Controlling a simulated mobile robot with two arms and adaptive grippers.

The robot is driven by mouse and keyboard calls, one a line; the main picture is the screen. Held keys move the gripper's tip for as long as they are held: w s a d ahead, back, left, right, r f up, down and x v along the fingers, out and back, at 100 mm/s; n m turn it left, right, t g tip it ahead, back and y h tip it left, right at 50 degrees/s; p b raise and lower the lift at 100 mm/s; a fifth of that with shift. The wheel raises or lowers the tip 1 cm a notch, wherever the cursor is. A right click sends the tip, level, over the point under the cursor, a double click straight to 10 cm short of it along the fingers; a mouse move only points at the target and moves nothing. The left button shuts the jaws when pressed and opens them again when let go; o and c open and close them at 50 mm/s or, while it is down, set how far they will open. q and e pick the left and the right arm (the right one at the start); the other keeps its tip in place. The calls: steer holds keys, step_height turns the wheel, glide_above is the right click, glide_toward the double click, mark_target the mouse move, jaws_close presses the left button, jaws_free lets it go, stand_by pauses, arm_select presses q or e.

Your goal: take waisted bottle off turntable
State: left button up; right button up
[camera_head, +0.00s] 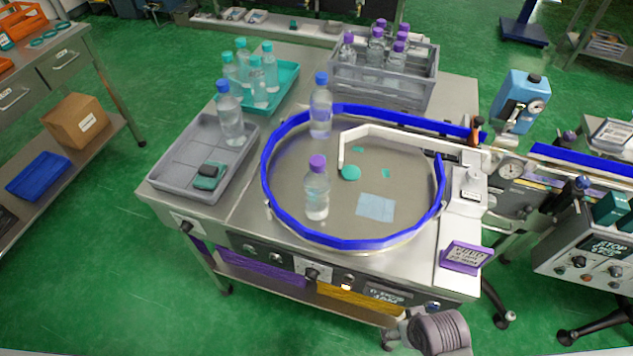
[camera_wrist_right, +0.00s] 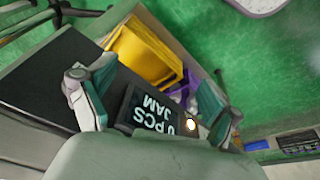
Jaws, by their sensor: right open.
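Two clear bottles stand upright on the round turntable (camera_head: 270,190), which has a blue rim. The purple-capped bottle (camera_head: 317,195) is near the front left, and the blue-capped bottle (camera_head: 321,115) is at the back left by the rim. I cannot tell for certain which one is waisted. My right gripper (camera_head: 408,322) is low in front of the table, below the control panel and well away from both bottles. In the right wrist view its two fingers (camera_wrist_right: 148,95) are spread and empty, facing the table's front panel. My left gripper is not in view.
A grey tray (camera_head: 165,165) with a blue-capped bottle stands left, a teal tray (camera_head: 286,93) with teal-capped bottles behind it. A grey crate (camera_head: 385,88) holds purple-capped bottles at the back. A white guide arm (camera_head: 400,135) crosses the turntable. A purple sign (camera_head: 465,257) stands front right.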

step_height(320, 180, up, 8)
steer(key=w+p, duration=0.1)
steer(key=w, duration=0.1)
steer(key=n+t+y+p, duration=0.2)
steer(key=n+t+y, duration=0.2)
steer(key=t+y, duration=0.35)
glide_toward(325, 191)
steer(key=shift+t, duration=0.45)
steer(key=x, duration=0.4)
steer(key=p+x, duration=0.1)
steer(key=x, duration=0.2)
steer(key=shift+s+a+f, duration=0.25)
steer(key=shift+a+f, duration=0.05)
steer(key=shift+a, duration=0.1)
steer(key=shift+h, duration=0.25)
steer(key=p+x, duration=0.2)
steer(key=x, duration=0.3)
steer(key=shift+w+d, duration=0.1)
steer(key=shift+w, duration=0.15)
steer(key=shift+w+f, duration=0.1)
steer(key=shift+w, duration=0.1)
steer(key=shift+s, duration=0.1)
steer(key=c, duration=1.4)
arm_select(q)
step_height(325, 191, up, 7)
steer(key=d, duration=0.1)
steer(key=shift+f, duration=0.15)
arm_select(e)
steer(key=shift+c, duration=0.8)
